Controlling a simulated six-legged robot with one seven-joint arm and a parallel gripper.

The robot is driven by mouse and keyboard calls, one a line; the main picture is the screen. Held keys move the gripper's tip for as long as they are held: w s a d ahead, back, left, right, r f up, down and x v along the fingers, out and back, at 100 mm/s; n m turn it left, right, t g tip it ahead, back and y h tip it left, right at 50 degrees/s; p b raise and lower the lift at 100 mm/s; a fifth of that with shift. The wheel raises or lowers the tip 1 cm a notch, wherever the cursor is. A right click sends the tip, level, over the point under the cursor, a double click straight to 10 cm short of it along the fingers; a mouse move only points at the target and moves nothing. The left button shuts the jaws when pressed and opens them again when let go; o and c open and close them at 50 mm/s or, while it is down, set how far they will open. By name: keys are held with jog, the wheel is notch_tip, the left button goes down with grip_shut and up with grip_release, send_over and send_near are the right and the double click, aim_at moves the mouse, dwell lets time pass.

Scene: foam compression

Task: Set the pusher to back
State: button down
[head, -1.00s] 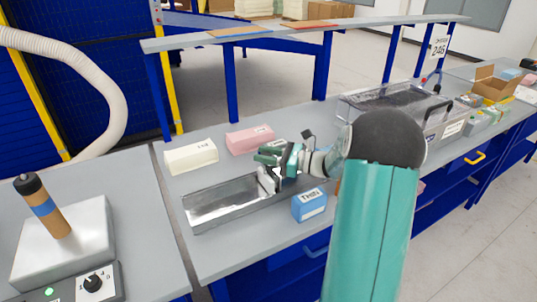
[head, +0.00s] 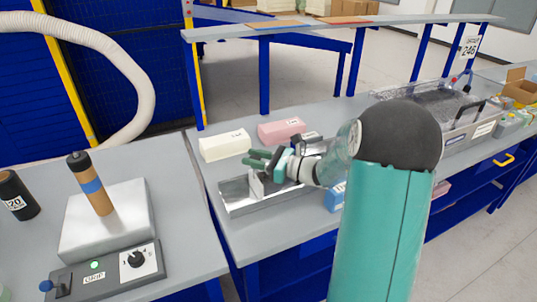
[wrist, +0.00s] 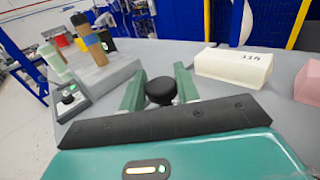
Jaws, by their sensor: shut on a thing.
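The pusher (head: 256,184) is a pale upright plate standing in a long shiny metal tray (head: 236,209), closer to the tray's left end. My gripper (head: 258,160) is over the tray's left part, at the top of the pusher. In the wrist view, my gripper (wrist: 158,85) has its two green fingers on either side of a round black knob (wrist: 160,92), and is shut on it. The knob appears to be the pusher's handle; the join is hidden. My arm covers the right part of the tray.
A white foam block (head: 225,146) and a pink foam block (head: 281,131) lie behind the tray. A blue block (head: 335,197) is partly behind my arm. A control box (head: 110,272) and a metal plate with a striped cylinder (head: 92,187) are at left.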

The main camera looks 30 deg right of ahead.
jog(key=a, duration=0.9)
jog(key=shift+w+a+f, duration=0.15)
jog(key=shift+w+a, duration=0.05)
jog(key=shift+a, duration=0.2)
jog(key=c, duration=1.1)
grip_release()
jog(key=shift+w+a, duration=0.1)
jog(key=shift+o, duration=0.2)
jog(key=v, duration=1.4)
